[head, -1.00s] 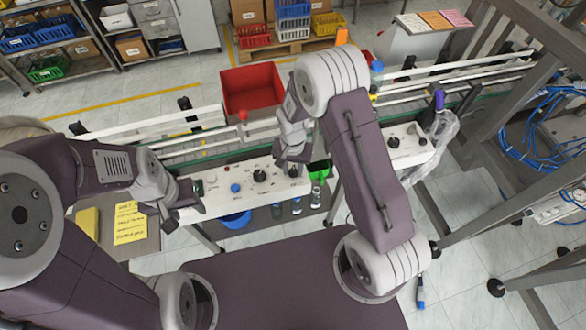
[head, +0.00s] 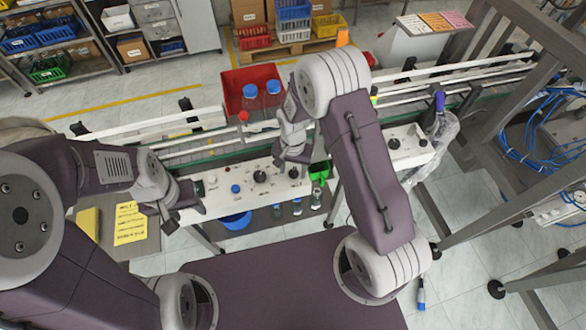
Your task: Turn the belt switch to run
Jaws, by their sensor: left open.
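A white control panel (head: 222,203) runs along the near side of the conveyor (head: 190,147). It carries a blue button (head: 235,188), a black knob (head: 259,176) and another dark knob (head: 293,173). The labels are too small to read, so I cannot tell which is the belt switch or its setting. My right gripper (head: 287,168) points down at the panel, close to the right-hand dark knob; its fingertips are hard to make out, and contact is unclear. My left gripper (head: 174,217) is open and empty at the panel's left end.
A second white panel (head: 408,149) lies right, behind my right arm. A yellow note (head: 130,223) lies left. Metal frame posts (head: 480,140) stand at the right.

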